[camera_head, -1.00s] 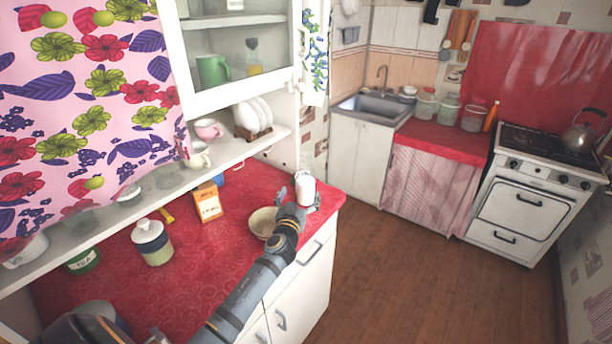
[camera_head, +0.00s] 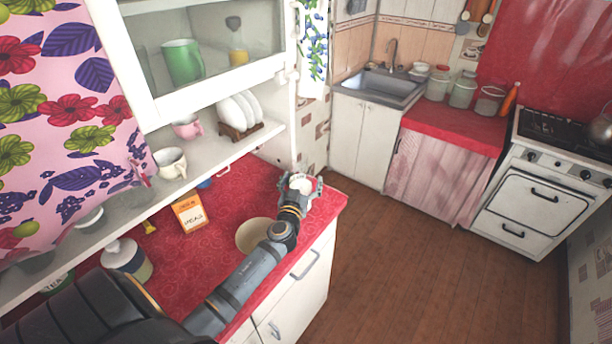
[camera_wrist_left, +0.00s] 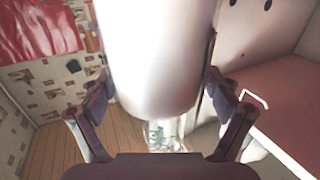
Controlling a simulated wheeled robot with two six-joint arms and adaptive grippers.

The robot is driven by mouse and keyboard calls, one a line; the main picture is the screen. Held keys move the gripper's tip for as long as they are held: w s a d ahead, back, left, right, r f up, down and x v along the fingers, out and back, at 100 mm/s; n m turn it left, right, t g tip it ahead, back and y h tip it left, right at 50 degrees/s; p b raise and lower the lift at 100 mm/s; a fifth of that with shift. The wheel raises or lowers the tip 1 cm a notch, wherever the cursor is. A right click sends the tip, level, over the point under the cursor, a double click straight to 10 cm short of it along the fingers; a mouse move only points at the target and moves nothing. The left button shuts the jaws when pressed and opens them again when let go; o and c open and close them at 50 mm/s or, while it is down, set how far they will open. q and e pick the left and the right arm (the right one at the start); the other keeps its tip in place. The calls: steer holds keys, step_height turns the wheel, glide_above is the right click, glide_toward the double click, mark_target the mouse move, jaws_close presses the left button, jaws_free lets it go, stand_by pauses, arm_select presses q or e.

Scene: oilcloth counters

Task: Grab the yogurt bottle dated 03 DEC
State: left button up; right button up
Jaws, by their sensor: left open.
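A white bottle (camera_head: 301,180) stands near the far right corner of the red counter (camera_head: 262,200). Its upper part shows in the head view; my gripper hides the rest. No date is readable on it. My left gripper (camera_head: 300,187) is at the bottle, with a finger on either side. In the left wrist view the bottle (camera_wrist_left: 160,50) fills the space between the open fingers (camera_wrist_left: 155,100). I cannot tell whether either finger touches it. My right gripper is not in view.
A beige bowl (camera_head: 252,236) sits beside my left forearm. An orange carton (camera_head: 189,213) and a white-lidded jar (camera_head: 126,258) stand further left. A shelf (camera_head: 215,150) with cups and plates runs behind. Open floor lies right of the counter.

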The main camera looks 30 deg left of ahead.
mark_target(301, 183)
arm_select(q)
steer(key=shift+s+d+r, duration=0.2)
steer(key=shift+s+r, duration=0.1)
steer(key=shift+s, duration=0.15)
steer(key=shift+s+d+r, duration=0.2)
steer(key=shift+s+r, duration=0.1)
steer(key=shift+s, duration=0.15)
steer(key=shift+c, duration=0.5)
steer(key=shift+w+f, duration=0.15)
steer(key=c, duration=0.7)
steer(key=shift+w+a+f, duration=0.1)
steer(key=shift+c, duration=1.4)
steer(key=c, duration=0.7)
steer(key=shift+r, duration=0.2)
steer(key=shift+c, duration=0.4)
steer(key=shift+r, duration=0.15)
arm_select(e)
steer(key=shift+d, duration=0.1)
